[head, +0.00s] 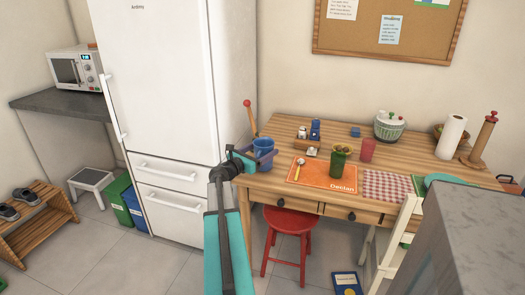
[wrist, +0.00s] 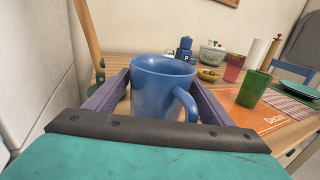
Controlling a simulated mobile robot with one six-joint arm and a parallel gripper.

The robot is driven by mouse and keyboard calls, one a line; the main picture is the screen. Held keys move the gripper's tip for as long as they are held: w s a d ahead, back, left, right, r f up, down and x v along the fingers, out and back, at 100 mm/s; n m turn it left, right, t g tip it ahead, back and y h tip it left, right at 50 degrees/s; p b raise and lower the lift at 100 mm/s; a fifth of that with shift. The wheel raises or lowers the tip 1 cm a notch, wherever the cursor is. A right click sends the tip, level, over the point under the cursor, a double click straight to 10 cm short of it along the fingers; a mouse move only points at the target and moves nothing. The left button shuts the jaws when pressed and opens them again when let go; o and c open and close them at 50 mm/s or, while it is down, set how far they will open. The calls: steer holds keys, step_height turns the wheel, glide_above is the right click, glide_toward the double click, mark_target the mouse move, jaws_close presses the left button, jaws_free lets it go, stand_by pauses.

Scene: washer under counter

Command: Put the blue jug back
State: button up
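The blue jug (head: 263,146) is at the left end of the wooden table, upright, with its open top up. In the wrist view the jug (wrist: 160,92) fills the space between my fingers, its handle toward the lower right. My gripper (head: 262,157) has one purple finger on each side of the jug and appears shut on it. The jug's base is hidden by my gripper, so I cannot tell whether it touches the table.
The wooden table (head: 225,190) holds an orange mat (head: 315,177), a green cup (head: 339,160), a red cup (head: 367,149), a small caddy (head: 303,133) and a checked cloth (head: 386,186). A red stool (head: 289,222) stands below. The white fridge (head: 165,90) is close on the left.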

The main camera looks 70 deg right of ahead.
steer(key=shift+o, duration=0.9)
steer(key=shift+r, duration=0.15)
steer(key=v, duration=1.2)
